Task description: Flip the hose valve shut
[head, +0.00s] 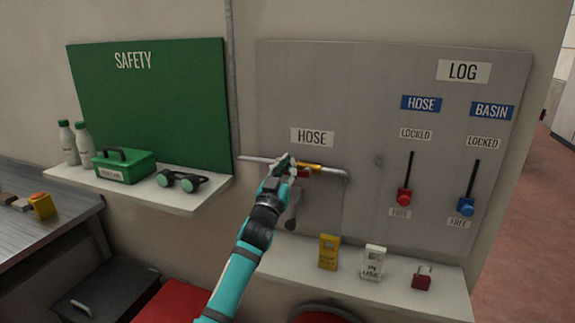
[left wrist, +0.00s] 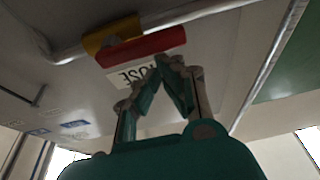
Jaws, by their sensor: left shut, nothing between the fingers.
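The hose valve has a yellow body (head: 312,167) on the grey pipe below the HOSE label. Its red handle (head: 303,174) is partly hidden by my gripper in the head view. In the left wrist view the red handle (left wrist: 142,46) lies roughly along the pipe, beside the yellow body (left wrist: 112,35). My left gripper (head: 286,161) is at the left end of the valve, shut and empty. My right gripper is not in view.
The grey pipe (head: 335,172) stands off the wall panel. Below, a shelf (head: 350,293) holds a yellow tag (head: 328,252), a white IN USE tag (head: 373,262) and a red padlock (head: 422,278). Red and blue sliders (head: 404,197) are on the right; a safety shelf (head: 190,203) is on the left.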

